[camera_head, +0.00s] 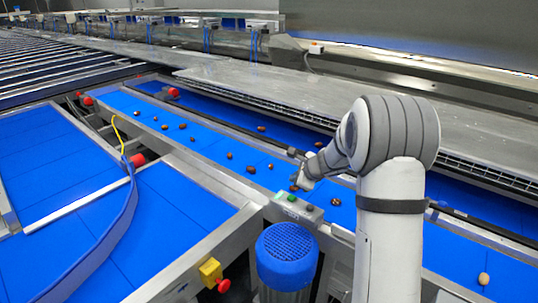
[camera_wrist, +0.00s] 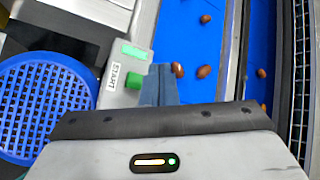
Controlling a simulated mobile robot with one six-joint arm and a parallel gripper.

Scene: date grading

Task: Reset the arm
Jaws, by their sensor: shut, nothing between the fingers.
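My arm rises at the right of the head view and bends left over the blue conveyor. My gripper (camera_head: 303,178) hangs above the belt, close to the grey control box (camera_head: 298,207). In the wrist view my gripper (camera_wrist: 160,72) is shut, its fingers together and empty. The fingertips appear beside the box's green START button (camera_wrist: 136,82), over the edge of the belt. I cannot tell whether they touch the box.
Several brown dates (camera_head: 251,169) lie scattered on the blue belt (camera_head: 215,146). A paler date (camera_head: 483,279) lies at the lower right. A blue motor cover (camera_head: 287,256) stands below the control box. A metal rail (camera_wrist: 236,45) runs beside the belt. A red knob (camera_head: 223,285) sits at the front.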

